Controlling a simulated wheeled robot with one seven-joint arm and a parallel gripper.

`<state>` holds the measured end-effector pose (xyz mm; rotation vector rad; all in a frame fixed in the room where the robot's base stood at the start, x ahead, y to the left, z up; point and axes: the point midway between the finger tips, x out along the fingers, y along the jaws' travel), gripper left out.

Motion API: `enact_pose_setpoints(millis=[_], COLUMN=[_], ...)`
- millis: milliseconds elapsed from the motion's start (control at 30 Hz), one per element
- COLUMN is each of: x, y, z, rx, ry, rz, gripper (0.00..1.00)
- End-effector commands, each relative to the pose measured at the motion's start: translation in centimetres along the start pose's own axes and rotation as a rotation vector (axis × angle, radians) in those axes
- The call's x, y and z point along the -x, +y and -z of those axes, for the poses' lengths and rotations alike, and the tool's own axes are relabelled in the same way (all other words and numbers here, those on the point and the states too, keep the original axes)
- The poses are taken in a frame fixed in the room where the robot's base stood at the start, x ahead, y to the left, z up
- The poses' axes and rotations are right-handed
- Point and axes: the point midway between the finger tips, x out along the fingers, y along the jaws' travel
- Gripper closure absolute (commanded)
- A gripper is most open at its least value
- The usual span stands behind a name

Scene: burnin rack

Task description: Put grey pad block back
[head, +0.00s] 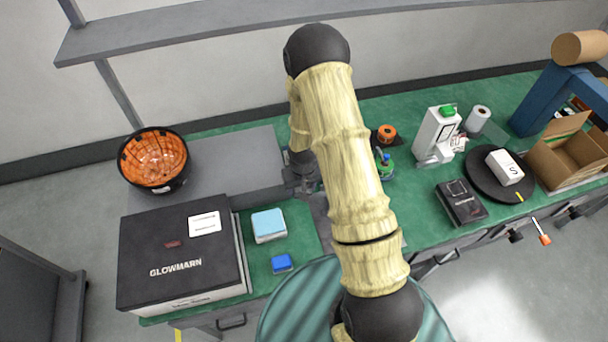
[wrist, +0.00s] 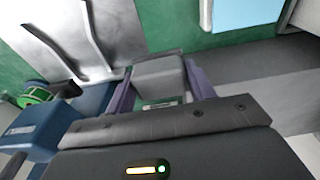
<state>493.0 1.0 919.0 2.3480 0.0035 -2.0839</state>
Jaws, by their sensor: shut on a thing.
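The grey pad block (wrist: 158,78) is between the two purple fingers of my gripper (wrist: 160,88) in the wrist view. The gripper is shut on it, with a finger at each side. In the head view my gripper (head: 304,182) is over the bench, right beside the grey raised box, partly behind my arm. I cannot make out the block in the head view. Whether the block touches the surface below it cannot be told.
A light blue pad (head: 269,224) and a small blue block (head: 282,263) lie on the green bench. A black GLOWMARN box (head: 180,254), an orange-lined basket (head: 154,160) and a grey raised box (head: 237,165) stand left. A turntable (head: 483,180) and cardboard box (head: 572,157) stand right.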

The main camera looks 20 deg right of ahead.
Motion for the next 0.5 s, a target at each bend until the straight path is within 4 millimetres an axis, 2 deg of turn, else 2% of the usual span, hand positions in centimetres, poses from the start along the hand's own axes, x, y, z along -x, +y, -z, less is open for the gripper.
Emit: enact_pose_setpoints(millis=[500], x=[-0.14], y=[0.69], z=[0.39], rx=[-0.050], ry=[0.003], rz=[-0.006], gripper=[0.71])
